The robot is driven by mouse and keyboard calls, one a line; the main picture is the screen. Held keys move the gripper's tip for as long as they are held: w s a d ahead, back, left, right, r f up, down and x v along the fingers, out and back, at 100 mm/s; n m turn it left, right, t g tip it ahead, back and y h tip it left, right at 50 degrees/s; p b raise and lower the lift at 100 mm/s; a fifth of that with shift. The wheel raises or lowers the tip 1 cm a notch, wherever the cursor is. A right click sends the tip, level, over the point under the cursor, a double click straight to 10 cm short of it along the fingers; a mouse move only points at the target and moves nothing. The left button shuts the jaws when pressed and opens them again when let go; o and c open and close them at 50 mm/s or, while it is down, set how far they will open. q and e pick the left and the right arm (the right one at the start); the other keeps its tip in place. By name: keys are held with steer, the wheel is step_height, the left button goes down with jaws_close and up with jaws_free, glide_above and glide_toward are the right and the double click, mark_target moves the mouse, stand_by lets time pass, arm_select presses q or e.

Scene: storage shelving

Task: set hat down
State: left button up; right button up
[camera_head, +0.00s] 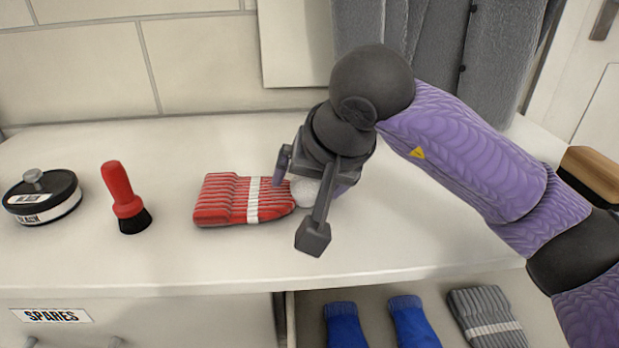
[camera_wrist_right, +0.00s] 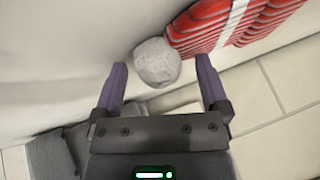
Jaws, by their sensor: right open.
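The hat is red and knitted, with a white stripe and a pale grey pom-pom (camera_head: 306,190). The red hat (camera_head: 225,199) lies flat on the white top of the cabinet in the head view. In the right wrist view the hat (camera_wrist_right: 200,28) is at the upper right, with its pom-pom (camera_wrist_right: 157,62) in front of the gap between the fingers. My right gripper (camera_head: 296,208) is open at the pom-pom end of the hat; it also shows in the right wrist view (camera_wrist_right: 160,85). I cannot tell whether a finger touches the pom-pom. My left gripper is not in view.
A round black tin (camera_head: 42,205) and a red-handled brush (camera_head: 125,200) stand left of the hat. Below is an open drawer with blue socks (camera_head: 345,325) and a grey striped hat (camera_head: 487,315). A grey coat (camera_head: 415,70) hangs behind. The front left counter is clear.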

steer(key=shift+r, duration=0.3)
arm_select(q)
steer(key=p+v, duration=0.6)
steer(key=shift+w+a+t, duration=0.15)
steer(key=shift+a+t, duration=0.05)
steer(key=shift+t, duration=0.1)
arm_select(e)
steer(key=v, duration=1.1)
steer(key=shift+s+r, duration=0.2)
steer(key=shift+s, duration=0.05)
steer(key=shift+d, duration=0.1)
